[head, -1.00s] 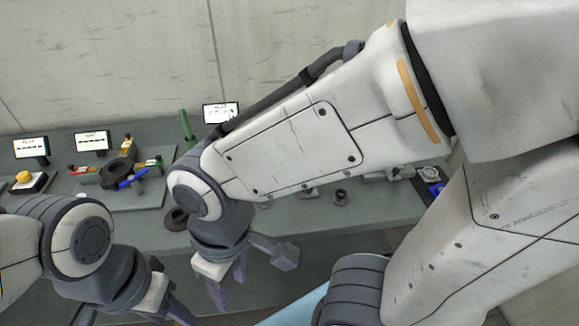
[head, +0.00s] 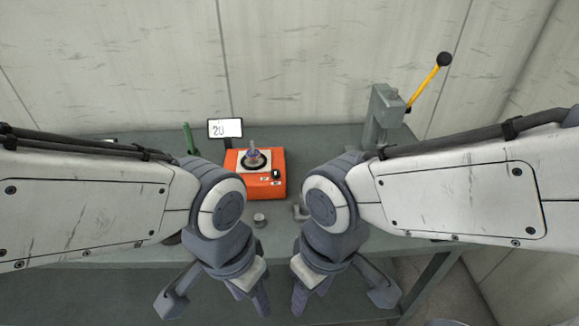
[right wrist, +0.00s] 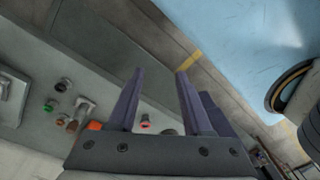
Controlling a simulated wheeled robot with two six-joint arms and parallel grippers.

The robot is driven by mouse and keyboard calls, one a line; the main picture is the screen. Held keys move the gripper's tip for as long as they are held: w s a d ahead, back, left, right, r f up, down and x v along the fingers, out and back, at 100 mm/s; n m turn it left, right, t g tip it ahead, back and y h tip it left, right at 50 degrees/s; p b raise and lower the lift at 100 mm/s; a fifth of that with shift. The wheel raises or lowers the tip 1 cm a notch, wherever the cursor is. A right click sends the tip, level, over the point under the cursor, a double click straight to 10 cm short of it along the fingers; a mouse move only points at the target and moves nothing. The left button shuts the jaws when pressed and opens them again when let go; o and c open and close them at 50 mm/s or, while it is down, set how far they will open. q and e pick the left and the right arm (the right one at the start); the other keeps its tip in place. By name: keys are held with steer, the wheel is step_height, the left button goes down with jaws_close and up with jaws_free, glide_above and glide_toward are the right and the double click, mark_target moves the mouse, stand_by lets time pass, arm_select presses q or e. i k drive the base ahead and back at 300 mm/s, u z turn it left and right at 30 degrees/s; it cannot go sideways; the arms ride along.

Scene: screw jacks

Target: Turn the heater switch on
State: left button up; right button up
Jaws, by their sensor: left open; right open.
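The heater (head: 240,183) is an orange box on the bench in the middle of the head view, with a round dark plate and a small object on top. A small black switch (head: 276,174) sits near its right front corner; its setting is too small to tell. A display (head: 225,128) behind it reads about 20. My left gripper (head: 252,298) and right gripper (head: 299,300) hang in front of the bench, below and nearer than the heater, apart from it. Both look empty. The right wrist view shows the right gripper's fingers (right wrist: 158,80) spread, nothing between them.
A grey press with a yellow lever (head: 425,80) stands at the back right of the bench (head: 320,140). A green upright piece (head: 189,138) is left of the display. A small grey cylinder (head: 259,219) stands before the heater. My forearms cover both bench sides.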

mark_target(275, 174)
steer(key=i, duration=0.9)
